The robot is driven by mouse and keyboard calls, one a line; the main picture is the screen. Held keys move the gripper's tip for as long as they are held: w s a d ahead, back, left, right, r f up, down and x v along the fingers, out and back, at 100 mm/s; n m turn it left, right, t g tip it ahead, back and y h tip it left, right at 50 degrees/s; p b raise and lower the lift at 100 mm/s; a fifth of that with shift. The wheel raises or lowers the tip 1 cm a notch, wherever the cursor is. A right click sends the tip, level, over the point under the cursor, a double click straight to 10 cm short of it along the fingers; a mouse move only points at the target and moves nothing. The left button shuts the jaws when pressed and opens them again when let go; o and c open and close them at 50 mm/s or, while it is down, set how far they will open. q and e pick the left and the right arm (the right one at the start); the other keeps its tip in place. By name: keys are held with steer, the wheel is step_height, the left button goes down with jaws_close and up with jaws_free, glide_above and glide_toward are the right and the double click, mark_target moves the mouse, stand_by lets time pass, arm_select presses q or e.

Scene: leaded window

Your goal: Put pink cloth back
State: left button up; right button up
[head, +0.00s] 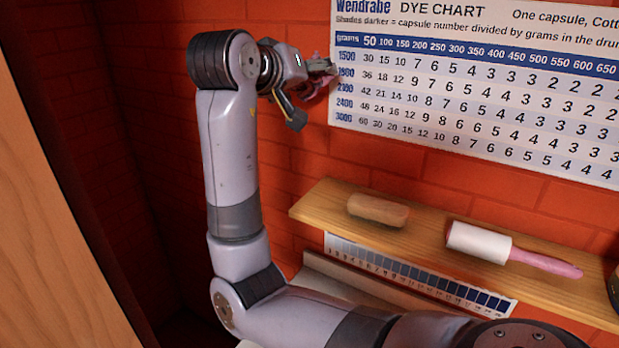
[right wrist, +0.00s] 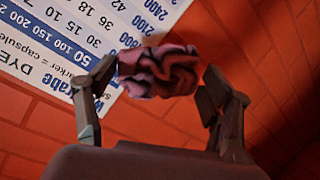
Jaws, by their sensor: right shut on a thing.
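The pink cloth (right wrist: 158,72) is a crumpled, folded bundle between the two fingers of my right gripper (head: 322,70). In the right wrist view the fingers close on it from both sides. In the head view a little of the cloth (head: 314,88) shows at the fingertips, partly hidden by the gripper. My right gripper is raised in front of the red brick wall, at the left edge of the dye chart, well above the wooden shelf. My left gripper is in neither view.
The white dye chart (head: 480,90) hangs on the red brick wall (head: 110,90). The wooden shelf (head: 425,228) bears a brown block (head: 378,209) and a lint roller (head: 510,249) with a pink handle. A blue-graded strip (head: 420,278) lies below the shelf. A wooden panel (head: 50,220) stands at left.

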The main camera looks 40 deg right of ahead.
step_height(320, 180, down, 18)
steer(key=p, duration=0.4)
steer(key=shift+a, duration=0.1)
steer(key=shift+f, duration=0.45)
steer(key=shift+f+b, duration=0.3)
steer(key=shift+f, duration=0.3)
steer(key=o, duration=1)
steer(key=shift+o, duration=0.2)
steer(key=shift+r, duration=0.15)
